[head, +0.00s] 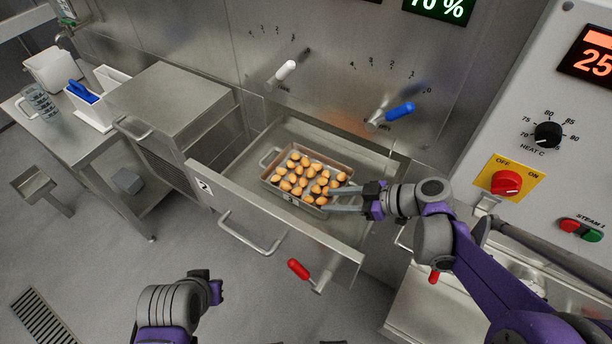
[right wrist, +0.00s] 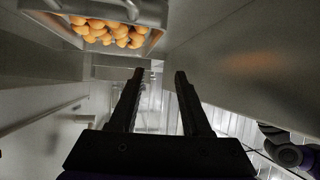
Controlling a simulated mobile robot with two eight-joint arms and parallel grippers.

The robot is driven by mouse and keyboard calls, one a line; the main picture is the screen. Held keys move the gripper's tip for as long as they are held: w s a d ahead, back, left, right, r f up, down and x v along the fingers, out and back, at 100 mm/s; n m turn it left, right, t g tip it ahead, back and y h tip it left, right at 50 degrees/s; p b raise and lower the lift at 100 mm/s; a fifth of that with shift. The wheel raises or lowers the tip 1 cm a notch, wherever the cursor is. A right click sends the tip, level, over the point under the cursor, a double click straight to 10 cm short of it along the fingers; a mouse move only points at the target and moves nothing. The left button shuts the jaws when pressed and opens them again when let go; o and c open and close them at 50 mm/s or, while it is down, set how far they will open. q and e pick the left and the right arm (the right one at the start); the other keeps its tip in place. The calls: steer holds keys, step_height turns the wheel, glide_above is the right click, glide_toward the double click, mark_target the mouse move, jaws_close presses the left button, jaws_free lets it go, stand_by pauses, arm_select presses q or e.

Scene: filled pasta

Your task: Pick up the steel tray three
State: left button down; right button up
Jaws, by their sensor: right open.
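The steel tray three (head: 293,203) is a shallow rectangular pan with a "3" on its front, filled with many small orange-brown filled pasta pieces (head: 305,180). It lies inside a pulled-out steel drawer marked "2" and also shows at the top of the right wrist view (right wrist: 99,47), with its end handle (right wrist: 130,10) nearest. My right gripper (head: 335,200) is open and empty at the tray's right end. In the right wrist view its fingers (right wrist: 159,75) are apart with nothing between them. My left gripper (head: 215,290) is low at the front; its fingers cannot be made out.
The open drawer (head: 275,212) has a front wall with a bar handle (head: 250,235). A red-handled lever (head: 300,268) stands in front of it. Blue (head: 400,110) and white (head: 284,71) levers are on the panel behind. A control box (head: 545,130) is at the right.

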mark_target(301, 206)
steer(key=x, duration=0.6)
steer(key=shift+w+d+f, duration=0.15)
steer(key=x, duration=0.5)
steer(key=shift+w+d+f+b, duration=0.2)
steer(key=shift+w+d+b, duration=0.05)
steer(key=shift+w+b, duration=0.15)
jaws_close()
stand_by(0.8)
